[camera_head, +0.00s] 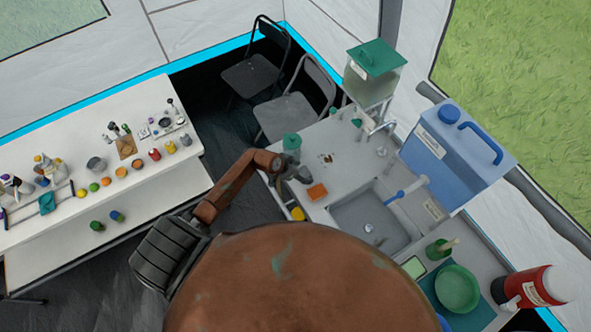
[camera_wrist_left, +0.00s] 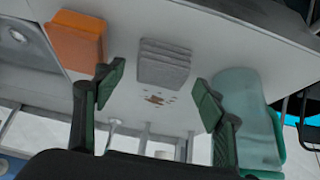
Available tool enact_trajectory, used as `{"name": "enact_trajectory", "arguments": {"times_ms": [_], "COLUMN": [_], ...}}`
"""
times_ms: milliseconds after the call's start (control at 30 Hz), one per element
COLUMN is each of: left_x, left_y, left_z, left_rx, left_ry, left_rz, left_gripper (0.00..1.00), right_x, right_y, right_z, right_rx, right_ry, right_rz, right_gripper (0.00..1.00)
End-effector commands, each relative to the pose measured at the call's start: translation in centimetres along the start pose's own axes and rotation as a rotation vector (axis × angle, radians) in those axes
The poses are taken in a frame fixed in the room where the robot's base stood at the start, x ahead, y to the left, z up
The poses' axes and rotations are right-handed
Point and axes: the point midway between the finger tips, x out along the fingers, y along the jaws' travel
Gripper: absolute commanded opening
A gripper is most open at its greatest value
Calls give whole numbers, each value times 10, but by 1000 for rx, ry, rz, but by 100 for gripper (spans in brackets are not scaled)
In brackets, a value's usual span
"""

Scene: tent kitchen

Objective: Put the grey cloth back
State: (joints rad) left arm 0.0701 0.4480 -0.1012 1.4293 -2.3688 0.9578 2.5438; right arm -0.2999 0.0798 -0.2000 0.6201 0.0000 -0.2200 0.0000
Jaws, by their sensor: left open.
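The grey cloth (camera_wrist_left: 163,63) is a folded, layered block on the white counter in the left wrist view. It lies beyond the gap between my left gripper's two fingers. My left gripper (camera_head: 292,174) is open, with its fingers (camera_wrist_left: 159,88) apart and nothing between them. It is over the counter (camera_head: 341,141) at the left of the sink. In the head view I cannot tell the cloth apart from the gripper there. My right gripper does not show.
An orange sponge (camera_head: 317,191) lies beside the cloth; it also shows in the wrist view (camera_wrist_left: 76,40). Brown crumbs (camera_head: 326,158) lie nearby. The sink (camera_head: 352,214) and a blue water container (camera_head: 450,150) are to the right.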

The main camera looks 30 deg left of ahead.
Motion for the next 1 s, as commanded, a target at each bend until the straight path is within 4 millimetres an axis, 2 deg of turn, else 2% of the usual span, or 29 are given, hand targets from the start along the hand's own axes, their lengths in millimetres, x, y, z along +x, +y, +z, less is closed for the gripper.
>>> {"name": "enact_trajectory", "arguments": {"times_ms": [300,500,667,1000], "left_x": [-68,-95,-104,-104], "left_y": [0,0,0,3], "left_z": [1,0,0,-2], "left_rx": [2,0,0,4], "left_ry": [0,0,0,10], "left_rz": [-2,-1,-1,5], "left_gripper": [64,64,64,64], "right_x": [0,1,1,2], "right_y": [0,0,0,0], "right_z": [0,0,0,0], "right_rx": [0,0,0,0], "right_ry": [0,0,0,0], "right_rz": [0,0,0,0], "right_gripper": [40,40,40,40]}}
